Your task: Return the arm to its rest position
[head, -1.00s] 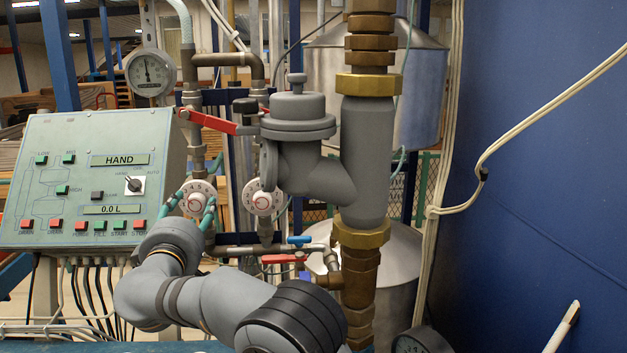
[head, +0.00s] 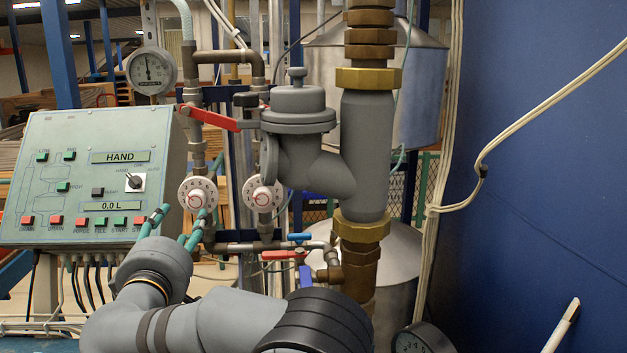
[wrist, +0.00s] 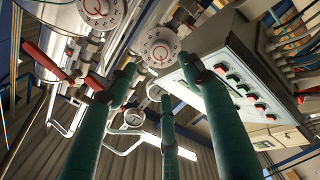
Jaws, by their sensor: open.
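My gripper (head: 182,216) has teal fingers and shows in the head view just below and left of the left white dial (head: 197,195). The fingers are spread apart with nothing between them. In the wrist view my gripper (wrist: 160,78) is also open and empty, with the left dial (wrist: 160,47) beyond the fingertips. In the head view, my grey arm fills the lower middle, bent below the control panel (head: 160,190). I cannot tell whether any finger touches the dial or pipes.
A second white dial (head: 263,194) and a large grey valve body (head: 300,135) stand to the right. A red lever (head: 210,118) lies above the dials. Small blue (head: 300,237) and red (head: 284,255) valve handles sit low, near the arm. A blue wall (head: 540,150) bounds the right.

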